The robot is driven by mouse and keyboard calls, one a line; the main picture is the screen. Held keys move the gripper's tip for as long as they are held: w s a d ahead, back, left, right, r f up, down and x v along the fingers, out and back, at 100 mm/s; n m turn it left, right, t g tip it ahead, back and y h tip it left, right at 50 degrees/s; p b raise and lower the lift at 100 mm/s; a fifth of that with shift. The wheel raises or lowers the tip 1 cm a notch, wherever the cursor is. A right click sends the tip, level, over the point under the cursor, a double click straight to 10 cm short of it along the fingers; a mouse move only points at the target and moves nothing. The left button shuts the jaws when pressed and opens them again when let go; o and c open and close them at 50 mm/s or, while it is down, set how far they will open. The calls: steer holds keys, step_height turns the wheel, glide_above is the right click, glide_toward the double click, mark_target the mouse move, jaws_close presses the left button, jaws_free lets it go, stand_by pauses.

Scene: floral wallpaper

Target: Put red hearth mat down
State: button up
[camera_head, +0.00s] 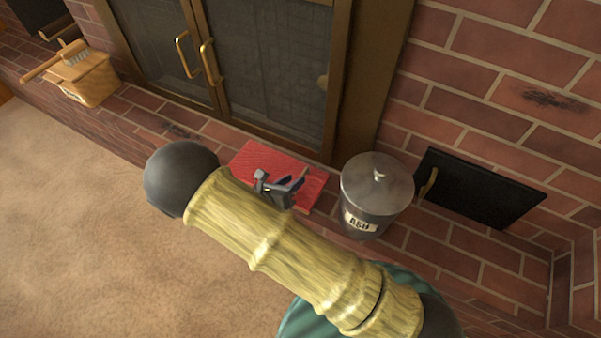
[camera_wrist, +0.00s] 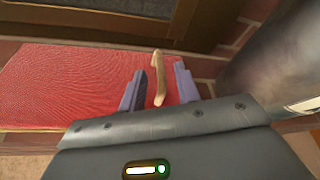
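The red hearth mat (camera_head: 258,158) lies on the brick hearth in front of the glass fireplace doors. It also fills the left and middle of the wrist view (camera_wrist: 65,80). My gripper (camera_head: 289,184) is over the mat's right part, and my arm hides some of the mat. In the wrist view my gripper (camera_wrist: 160,72) has its two purple-grey fingers apart. A thin, curved tan handle-like piece (camera_wrist: 159,75) stands between them, with a gap visible on each side. I cannot tell whether the piece is fixed to the mat.
A grey lidded ash bin (camera_head: 376,190) stands close to the right of the mat. Beyond it is a black door (camera_head: 480,190) in the brick wall. A wooden box with a brush (camera_head: 85,75) sits far left. Tan carpet (camera_head: 90,230) lies clear in front.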

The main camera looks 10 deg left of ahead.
steer(key=p+v, duration=0.1)
steer(key=v, duration=0.5)
steer(key=shift+s+a+r+p, duration=0.15)
steer(key=shift+s+a+p, duration=0.05)
steer(key=shift+s+p, duration=0.2)
steer(key=shift+w, duration=0.15)
stand_by(1.2)
